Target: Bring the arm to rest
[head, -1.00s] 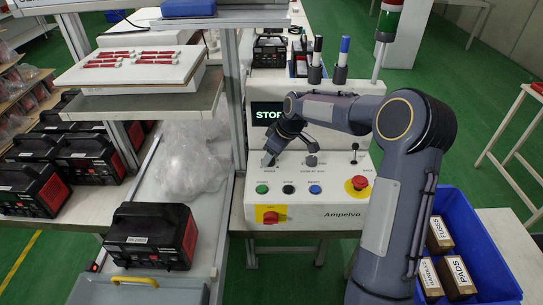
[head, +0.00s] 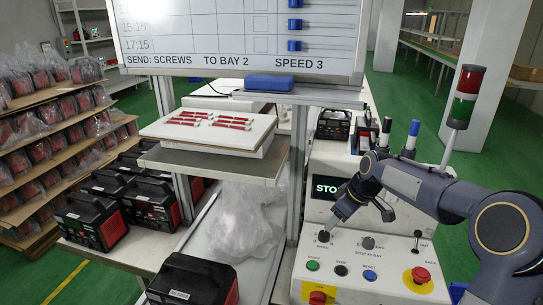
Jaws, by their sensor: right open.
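My right gripper (head: 357,222) is open and empty, pointing down over the control panel (head: 345,268) of the white machine. One fingertip is close to the left dark knob (head: 323,237); I cannot tell whether it touches. The other finger is above the second knob (head: 367,242). My right arm (head: 430,188) comes in from the right edge, bent at the elbow, and covers part of the machine's screen (head: 326,187), where "STO" shows. My left gripper is not in view.
A red emergency button (head: 420,275), a small lever (head: 417,236) and a signal tower (head: 464,95) stand near my arm. A whiteboard (head: 235,60) hangs above a shelf with a white tray (head: 210,138). Black boxed units (head: 93,222) stand at left. Green floor is clear at right.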

